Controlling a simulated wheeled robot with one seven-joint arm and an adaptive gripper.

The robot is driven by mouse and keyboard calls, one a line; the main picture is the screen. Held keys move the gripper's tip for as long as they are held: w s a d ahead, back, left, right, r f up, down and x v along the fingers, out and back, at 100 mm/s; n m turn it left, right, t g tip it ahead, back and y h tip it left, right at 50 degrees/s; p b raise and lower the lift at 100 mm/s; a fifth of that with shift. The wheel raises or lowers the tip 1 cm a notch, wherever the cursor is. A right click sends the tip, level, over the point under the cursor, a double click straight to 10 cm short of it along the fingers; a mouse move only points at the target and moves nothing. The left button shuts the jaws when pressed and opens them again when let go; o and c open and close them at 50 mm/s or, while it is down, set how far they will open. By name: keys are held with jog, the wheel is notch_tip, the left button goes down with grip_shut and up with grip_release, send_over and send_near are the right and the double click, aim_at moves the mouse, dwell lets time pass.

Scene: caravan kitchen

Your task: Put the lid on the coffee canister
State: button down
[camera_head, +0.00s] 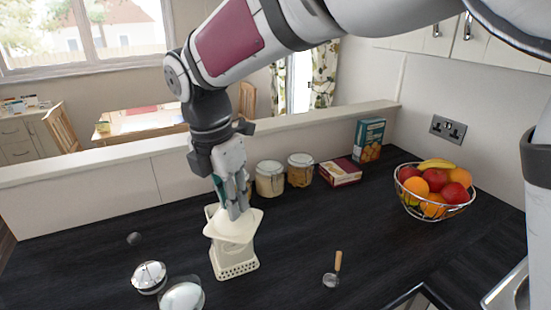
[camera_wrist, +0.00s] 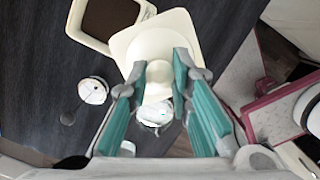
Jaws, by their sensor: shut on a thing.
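The coffee canister (camera_head: 232,262) is a cream, square container with a pierced pattern near its base, standing on the dark worktop. In the wrist view its open top (camera_wrist: 74,22) shows brown contents. The cream, square lid (camera_head: 234,226) also shows in the wrist view (camera_wrist: 143,42). My gripper (camera_head: 236,207) is shut on the lid's knob, which sits between the green-padded fingers in the wrist view (camera_wrist: 160,70). The lid is beside the opening in the wrist view and overlaps only its edge. In the head view the lid hides most of the canister's top; the gap between them is unclear.
Two round, shiny metal-and-white items (camera_head: 149,277) (camera_head: 183,296) stand at front left, near a small dark ball (camera_head: 133,239). A wooden-handled scoop (camera_head: 334,272) lies right of the canister. Glass jars (camera_head: 270,180), boxes (camera_head: 341,172) and a fruit basket (camera_head: 434,190) are behind and right.

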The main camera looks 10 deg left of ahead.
jog(key=w+a+f+p, duration=0.2)
jog(key=w+a+f, duration=0.2)
jog(key=w, duration=0.4)
jog(key=shift+w+a+f, duration=0.2)
jog(key=shift+a, duration=0.05)
jog(key=shift+f, duration=0.35)
jog(key=c, duration=1.4)
grip_release()
jog(key=shift+f, duration=0.1)
jog(key=shift+c, duration=0.2)
